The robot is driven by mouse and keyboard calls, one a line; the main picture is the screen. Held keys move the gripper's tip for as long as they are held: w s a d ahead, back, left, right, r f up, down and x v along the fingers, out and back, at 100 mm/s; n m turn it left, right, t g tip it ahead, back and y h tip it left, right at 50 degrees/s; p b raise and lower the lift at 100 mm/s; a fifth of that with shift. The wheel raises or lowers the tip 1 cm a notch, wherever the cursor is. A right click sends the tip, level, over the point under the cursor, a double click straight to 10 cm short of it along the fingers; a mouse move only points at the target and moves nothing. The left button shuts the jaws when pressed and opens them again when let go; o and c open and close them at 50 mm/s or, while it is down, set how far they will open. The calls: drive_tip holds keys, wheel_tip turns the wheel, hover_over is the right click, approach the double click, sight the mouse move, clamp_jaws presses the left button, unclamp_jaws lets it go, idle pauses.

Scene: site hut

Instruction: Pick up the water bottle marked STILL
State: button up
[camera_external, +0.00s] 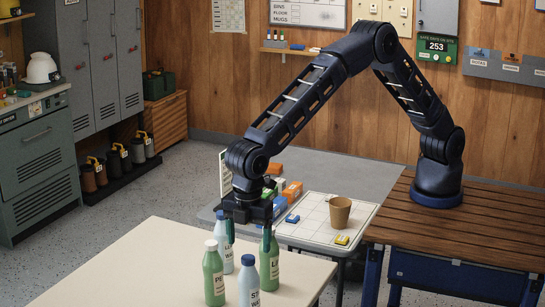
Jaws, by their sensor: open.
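The bottle whose label starts "ST" (249,284) is pale blue with a dark blue cap. It stands upright at the front of the group on the cream table, and the rest of its label is out of sight. My gripper (248,239) points down, open and empty, with its fingers apart. In the picture its fingertips are just above and behind this bottle's cap; the exact depth is hard to tell. Another pale blue bottle (225,256) stands behind left, close to the left finger. A green bottle (270,272) stands behind right, its top partly hidden by the right finger.
A green bottle with a white cap (213,278), label starting "PE", stands left of the group. The cream table (140,270) is clear to the left. Behind, a grey table (330,170) holds a white gridded board (312,228), a brown cup (340,213) and small coloured boxes (291,192).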

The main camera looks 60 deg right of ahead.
sight(248, 268)
wheel_tip(248, 268, down, 4)
drive_tip(key=shift+f, duration=0.25)
drive_tip(key=shift+w+d+f, duration=0.15)
drive_tip(key=shift+w+f, duration=0.05)
drive_tip(key=shift+f, duration=1.15)
drive_tip(key=shift+w+d+f, duration=0.1)
drive_tip(key=shift+w+f, duration=0.05)
drive_tip(key=shift+f, duration=1.15)
clamp_jaws()
